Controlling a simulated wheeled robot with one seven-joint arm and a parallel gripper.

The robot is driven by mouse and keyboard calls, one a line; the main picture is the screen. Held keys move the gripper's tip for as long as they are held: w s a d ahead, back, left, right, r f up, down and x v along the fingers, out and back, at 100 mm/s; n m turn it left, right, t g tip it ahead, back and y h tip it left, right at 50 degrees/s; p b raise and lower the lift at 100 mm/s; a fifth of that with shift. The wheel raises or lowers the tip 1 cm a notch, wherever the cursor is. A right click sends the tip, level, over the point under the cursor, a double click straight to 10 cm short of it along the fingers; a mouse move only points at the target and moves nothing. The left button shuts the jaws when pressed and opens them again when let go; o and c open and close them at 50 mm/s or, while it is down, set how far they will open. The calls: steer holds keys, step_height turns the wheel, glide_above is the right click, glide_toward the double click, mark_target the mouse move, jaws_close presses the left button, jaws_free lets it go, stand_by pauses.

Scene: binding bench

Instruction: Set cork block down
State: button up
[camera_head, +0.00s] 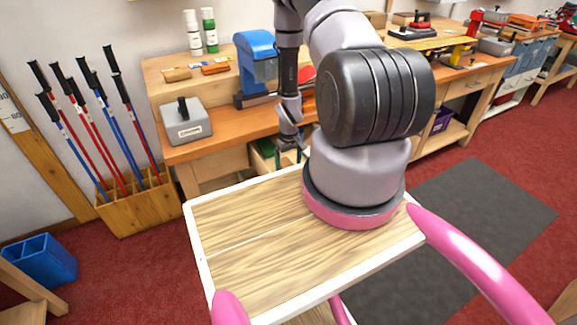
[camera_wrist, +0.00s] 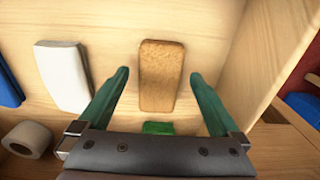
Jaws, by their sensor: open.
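The cork block (camera_wrist: 160,75) is a brown, speckled block lying on a pale wooden surface in the wrist view. My gripper (camera_wrist: 160,85) is open, with one green finger on each side of the block's lower part in the picture. Gaps show between the fingers and the block, so they appear apart from it. In the head view, my gripper (camera_head: 290,157) is low at the front of the bench, by an open compartment. The cork block cannot be made out in the head view.
In the wrist view, a white block (camera_wrist: 63,75) lies left, a roll (camera_wrist: 30,139) lower left, and a green item (camera_wrist: 158,128) just below the cork. A wooden wall (camera_wrist: 270,60) rises right. The workbench (camera_head: 225,133) holds a grey box (camera_head: 187,127) and blue machine (camera_head: 256,58).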

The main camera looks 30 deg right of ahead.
step_height(320, 180, up, 11)
steer(key=shift+s, duration=0.15)
steer(key=w+a+r+m+t, duration=0.1)
steer(key=a+r+t, duration=0.1)
steer(key=r, duration=1.4)
steer(key=w+a+r+m+t, duration=0.1)
steer(key=a+r, duration=0.2)
steer(key=r, duration=1.2)
steer(key=s+a+r+m+t+y, duration=0.1)
steer(key=s+a+r, duration=0.3)
steer(key=s+r, duration=0.6)
steer(key=s+a+r+m+t+y, duration=0.1)
steer(key=s+a+r+t, duration=0.2)
steer(key=s+r, duration=0.8)
steer(key=shift+s+a+r+m, duration=0.2)
steer(key=shift+a+r+m, duration=0.1)
steer(key=shift+a+r, duration=0.5)
steer(key=shift+d, duration=0.25)
